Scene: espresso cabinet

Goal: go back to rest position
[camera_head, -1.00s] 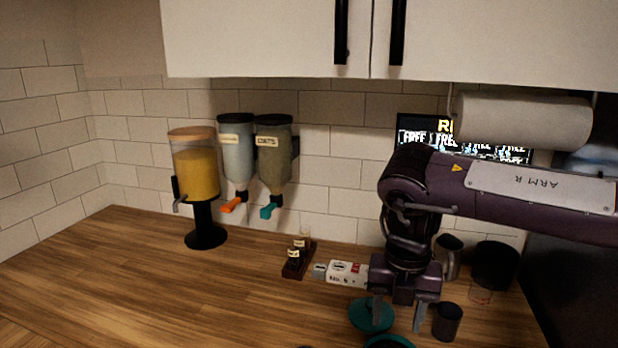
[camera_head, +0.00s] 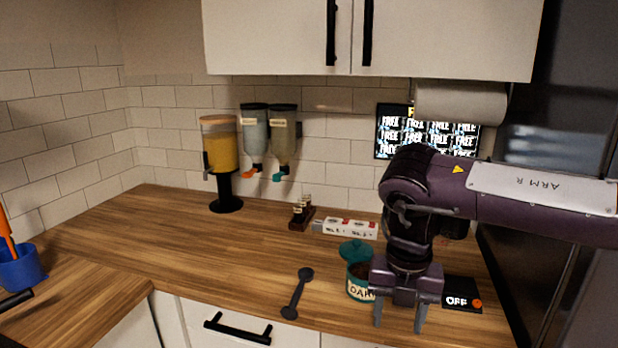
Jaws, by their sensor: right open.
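My right gripper (camera_head: 399,316) is at the lower right, pointing down, with its two fingers apart and nothing between them. It hangs in front of the counter's front edge, in the picture just right of a teal canister (camera_head: 357,287) with a label that is partly covered. My right arm (camera_head: 500,190) comes in from the right edge and hides part of the counter behind it. My left gripper is not in view.
A dark double-ended spoon (camera_head: 297,294) lies on the wooden counter (camera_head: 180,240). A black panel reading OFF (camera_head: 461,296) is right of my gripper. A juice dispenser (camera_head: 221,160), a small bottle rack (camera_head: 301,215) and white boxes (camera_head: 348,228) stand behind. The counter's left middle is clear.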

